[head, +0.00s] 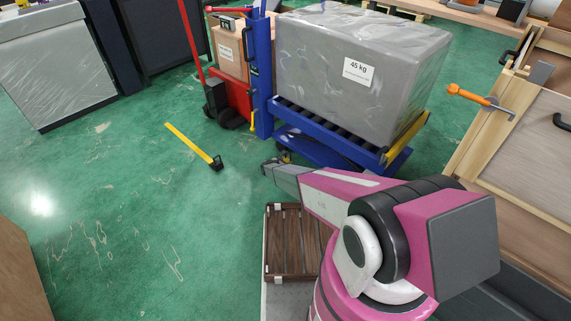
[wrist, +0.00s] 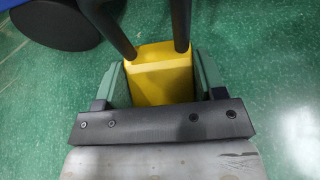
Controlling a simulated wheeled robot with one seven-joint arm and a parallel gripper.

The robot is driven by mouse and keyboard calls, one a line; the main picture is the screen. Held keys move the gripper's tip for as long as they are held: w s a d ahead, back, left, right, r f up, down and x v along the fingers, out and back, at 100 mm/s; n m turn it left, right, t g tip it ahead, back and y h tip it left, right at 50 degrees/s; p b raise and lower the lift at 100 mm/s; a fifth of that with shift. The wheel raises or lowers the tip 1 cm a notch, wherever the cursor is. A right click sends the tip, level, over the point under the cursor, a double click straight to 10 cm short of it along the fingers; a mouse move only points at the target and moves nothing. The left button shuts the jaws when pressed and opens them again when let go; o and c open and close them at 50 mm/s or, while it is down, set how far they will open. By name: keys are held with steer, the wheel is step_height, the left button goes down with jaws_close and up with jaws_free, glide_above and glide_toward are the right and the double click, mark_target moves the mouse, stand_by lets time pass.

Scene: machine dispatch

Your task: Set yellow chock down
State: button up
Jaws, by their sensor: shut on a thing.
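The yellow chock (wrist: 160,76) is between the two green finger pads of my gripper (wrist: 161,82) in the wrist view. My gripper is shut on it. Two dark bars reach down to the chock's far end, and I cannot tell whether they belong to it. Green floor shows around the chock; whether it touches the floor I cannot tell. In the head view my gripper (head: 271,167) is low beside the blue lift platform (head: 320,149), and the chock in it cannot be made out clearly.
A large wrapped grey load (head: 350,75) marked 45 kg sits on the blue platform. A yellow bar with a black end (head: 190,143) lies on the floor to the left. A dark wheel (wrist: 58,22) is close by. Open green floor (head: 120,220) spreads left. A slatted brown crate (head: 289,242) is nearer.

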steer(key=shift+f, duration=0.1)
steer(key=o, duration=0.7)
steer(key=shift+f, duration=0.1)
steer(key=o, duration=0.4)
